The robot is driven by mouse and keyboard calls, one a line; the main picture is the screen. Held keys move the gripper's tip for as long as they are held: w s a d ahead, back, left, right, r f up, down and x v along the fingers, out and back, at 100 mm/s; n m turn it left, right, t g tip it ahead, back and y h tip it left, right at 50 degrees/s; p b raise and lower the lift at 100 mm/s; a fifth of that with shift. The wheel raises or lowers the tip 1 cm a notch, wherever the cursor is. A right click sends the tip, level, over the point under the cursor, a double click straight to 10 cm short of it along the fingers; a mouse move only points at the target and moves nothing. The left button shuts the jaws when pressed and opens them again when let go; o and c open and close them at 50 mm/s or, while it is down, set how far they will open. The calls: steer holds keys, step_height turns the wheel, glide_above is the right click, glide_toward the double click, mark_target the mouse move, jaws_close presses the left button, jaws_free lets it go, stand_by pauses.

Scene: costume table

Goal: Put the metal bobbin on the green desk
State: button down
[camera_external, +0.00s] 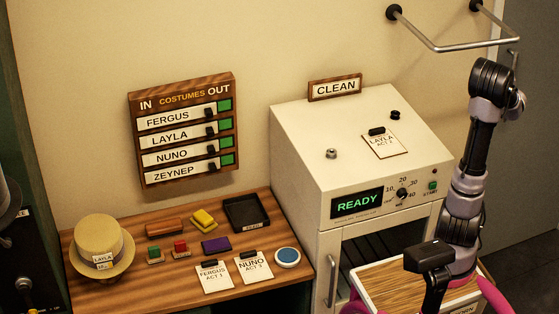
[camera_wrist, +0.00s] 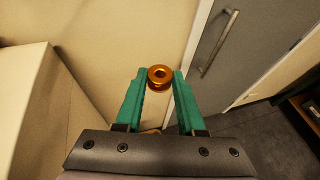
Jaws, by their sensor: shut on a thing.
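A shiny copper-coloured metal bobbin (camera_wrist: 160,77) with a centre hole sits between the tips of my gripper's two green fingers (camera_wrist: 158,88) in the wrist view. My gripper is shut on it and holds it in the air. In the external view my arm bends down at the right, and the fingertips and held bobbin cannot be made out. A small silver round piece (camera_external: 331,153) stands on top of the white machine; I cannot tell what it is. No clearly green desk shows; the table (camera_external: 130,285) at the left has a striped brown wood top.
The white machine (camera_external: 290,125) reads READY and carries a LAYLA card (camera_external: 384,143). The table holds a straw hat (camera_external: 98,240), a black tray (camera_external: 246,213), a blue disc (camera_external: 287,257), cards and small blocks. A wood-topped bin (camera_external: 388,282) stands below my arm. A metal rail (camera_external: 455,46) juts from the wall.

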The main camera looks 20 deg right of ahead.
steer(key=s+d+f+m+g+h, duration=0.1)
steer(key=s+d+m+g+h, duration=0.25)
steer(key=s+d, duration=0.7)
steer(key=w+a+r+n+t+y, duration=0.1)
steer(key=w+a+n+t+y, duration=0.3)
steer(key=w+a, duration=0.8)
steer(key=n+g+y, duration=0.6)
steer(key=n+y, duration=0.8)
steer(key=y, duration=0.1)
glide_above(360, 126)
step_height(360, 126, down, 4)
steer(key=shift+w+d+r+t+h, duration=0.1)
steer(key=shift+d+r+t+h, duration=0.05)
steer(key=shift+r+t+h, duration=0.1)
steer(key=shift+f, duration=2.35)
steer(key=shift+f, duration=0.1)
